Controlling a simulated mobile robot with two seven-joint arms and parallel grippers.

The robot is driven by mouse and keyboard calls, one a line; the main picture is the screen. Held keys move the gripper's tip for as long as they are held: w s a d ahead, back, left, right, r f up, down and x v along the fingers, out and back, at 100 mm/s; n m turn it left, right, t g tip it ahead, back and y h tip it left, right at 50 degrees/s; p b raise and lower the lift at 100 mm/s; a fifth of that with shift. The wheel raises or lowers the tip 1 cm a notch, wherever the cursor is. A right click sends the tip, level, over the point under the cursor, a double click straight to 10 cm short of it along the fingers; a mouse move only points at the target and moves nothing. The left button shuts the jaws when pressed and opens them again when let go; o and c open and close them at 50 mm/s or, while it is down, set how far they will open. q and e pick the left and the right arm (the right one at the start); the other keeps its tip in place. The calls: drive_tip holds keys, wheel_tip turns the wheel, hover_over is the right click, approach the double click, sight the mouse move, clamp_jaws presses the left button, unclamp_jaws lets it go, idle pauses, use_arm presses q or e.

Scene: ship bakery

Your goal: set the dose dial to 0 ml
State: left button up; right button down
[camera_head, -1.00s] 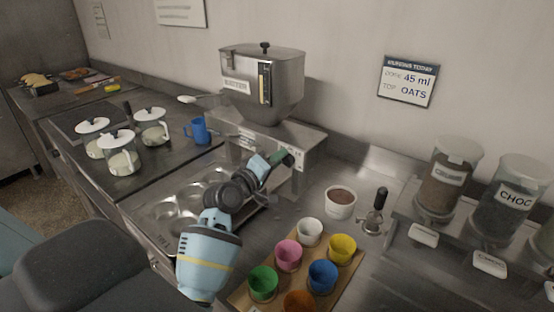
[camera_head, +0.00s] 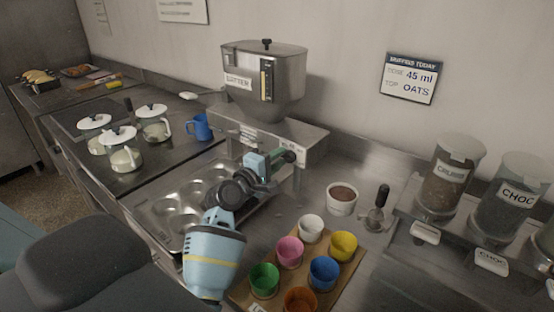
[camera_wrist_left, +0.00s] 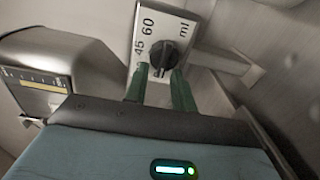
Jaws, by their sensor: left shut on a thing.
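The dose dial is a round black knob (camera_wrist_left: 164,52) on a pale plate (camera_wrist_left: 146,22) marked 45, 60 and ml in the left wrist view. The knob sits between the green fingers of my left gripper (camera_wrist_left: 162,74), which is shut on it. Which mark the knob points at I cannot tell. In the head view my left gripper (camera_head: 287,156) reaches the front of the steel batter dispenser (camera_head: 262,80), and its fingers hide most of the dial. My right gripper is not in view.
A muffin tin (camera_head: 150,222) lies below the dispenser. A wooden board with several coloured cups, including a pink one (camera_head: 289,252), stands at the front. Topping jars (camera_head: 447,180) stand at right.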

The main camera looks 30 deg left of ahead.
use_arm(q)
drive_tip(key=shift+d+f, duration=0.25)
drive_tip(key=o, duration=0.9)
drive_tip(key=shift+o, duration=0.4)
drive_tip(key=shift+r, duration=0.15)
drive_tip(key=shift+a, duration=0.15)
drive_tip(key=s, duration=0.7)
drive_tip(key=shift+s+a, duration=0.2)
drive_tip(key=shift+s, duration=0.15)
drive_tip(key=shift+o, duration=0.4)
